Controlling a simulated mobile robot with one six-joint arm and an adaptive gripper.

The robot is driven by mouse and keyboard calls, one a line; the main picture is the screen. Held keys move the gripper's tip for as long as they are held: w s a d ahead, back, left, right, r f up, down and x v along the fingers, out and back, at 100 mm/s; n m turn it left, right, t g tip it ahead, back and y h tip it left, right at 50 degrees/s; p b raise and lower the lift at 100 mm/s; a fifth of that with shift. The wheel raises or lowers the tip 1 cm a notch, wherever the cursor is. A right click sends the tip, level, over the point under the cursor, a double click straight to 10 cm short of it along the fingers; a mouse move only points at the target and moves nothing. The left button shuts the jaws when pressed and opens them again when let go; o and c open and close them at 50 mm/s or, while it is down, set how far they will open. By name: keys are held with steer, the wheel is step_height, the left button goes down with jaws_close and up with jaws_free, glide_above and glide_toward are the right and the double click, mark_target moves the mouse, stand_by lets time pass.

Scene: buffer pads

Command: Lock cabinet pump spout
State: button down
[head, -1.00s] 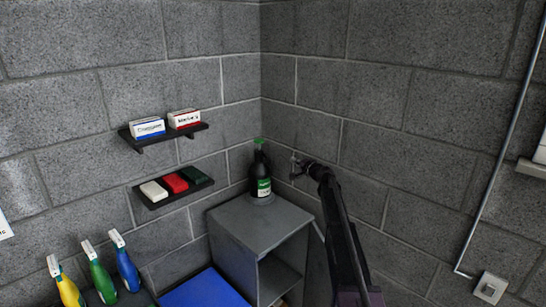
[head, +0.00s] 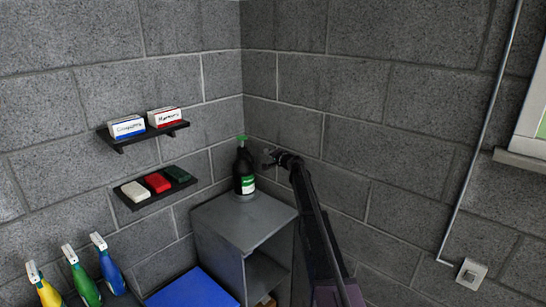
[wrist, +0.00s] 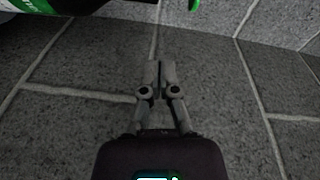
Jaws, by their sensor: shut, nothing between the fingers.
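A dark pump bottle (head: 244,172) with a green pump spout (head: 242,139) and a green-and-white label stands upright on top of a grey cabinet (head: 238,222) in the corner. My gripper (head: 268,160) is just right of the bottle at about the height of its upper part, with a small gap between them. In the wrist view my gripper (wrist: 161,66) has its fingers together and empty. Part of the bottle (wrist: 60,6) shows at the top left there, and the green tip of the spout (wrist: 193,4) shows at the top edge.
Two small wall shelves at left hold card boxes (head: 127,127) and coloured blocks (head: 157,182). Several spray bottles (head: 82,278) stand at lower left beside a blue surface (head: 193,289). Block walls close in behind the bottle. A conduit and switch box (head: 471,273) are at right.

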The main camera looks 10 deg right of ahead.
steer(key=shift+w+a+f+b, duration=0.15)
steer(key=shift+w+a, duration=0.15)
steer(key=shift+a, duration=0.6)
steer(key=shift+w+a+f+b, duration=0.15)
steer(key=shift+w+a, duration=0.1)
steer(key=shift+a, duration=0.65)
steer(key=shift+w+a+f+b, duration=0.15)
steer(key=shift+w+a, duration=0.15)
steer(key=shift+a, duration=0.6)
steer(key=shift+d, duration=0.15)
